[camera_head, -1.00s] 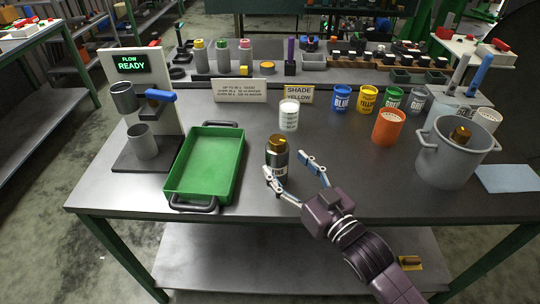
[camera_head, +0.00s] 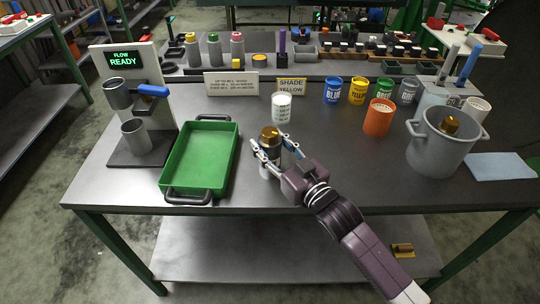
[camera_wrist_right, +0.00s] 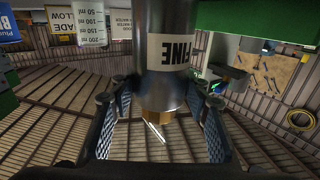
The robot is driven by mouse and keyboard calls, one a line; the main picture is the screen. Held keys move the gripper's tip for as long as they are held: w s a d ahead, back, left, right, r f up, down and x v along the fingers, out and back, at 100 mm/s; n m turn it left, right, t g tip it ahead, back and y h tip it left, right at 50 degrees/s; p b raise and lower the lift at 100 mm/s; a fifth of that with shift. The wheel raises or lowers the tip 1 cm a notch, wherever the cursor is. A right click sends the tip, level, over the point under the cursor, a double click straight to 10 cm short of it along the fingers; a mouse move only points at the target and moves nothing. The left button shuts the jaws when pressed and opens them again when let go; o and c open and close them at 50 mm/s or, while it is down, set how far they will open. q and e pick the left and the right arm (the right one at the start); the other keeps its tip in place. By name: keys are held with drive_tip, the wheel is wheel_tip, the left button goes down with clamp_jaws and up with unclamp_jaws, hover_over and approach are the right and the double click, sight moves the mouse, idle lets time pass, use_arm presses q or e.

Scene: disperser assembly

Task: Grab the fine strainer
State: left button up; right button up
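The fine strainer (camera_head: 270,138) is a dark metal cylinder with a gold cap, upright on the table right of the green tray. Its "FINE" label shows upside down in the right wrist view (camera_wrist_right: 172,55). My right gripper (camera_head: 268,142) has its two fingers around the strainer, one on each side. In the right wrist view its fingers (camera_wrist_right: 162,95) flank the strainer with narrow gaps, so it looks open. The lower part of the strainer is partly hidden by the gripper in the head view. My left gripper is not in view.
A green tray (camera_head: 164,187) lies just left. A white measuring cup (camera_head: 281,108) stands close behind the strainer. An orange cup (camera_head: 378,117) and a grey pot (camera_head: 432,153) stand to the right.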

clamp_jaws()
drive_tip(key=shift+r, duration=0.2)
drive_tip(key=shift+r, duration=0.1)
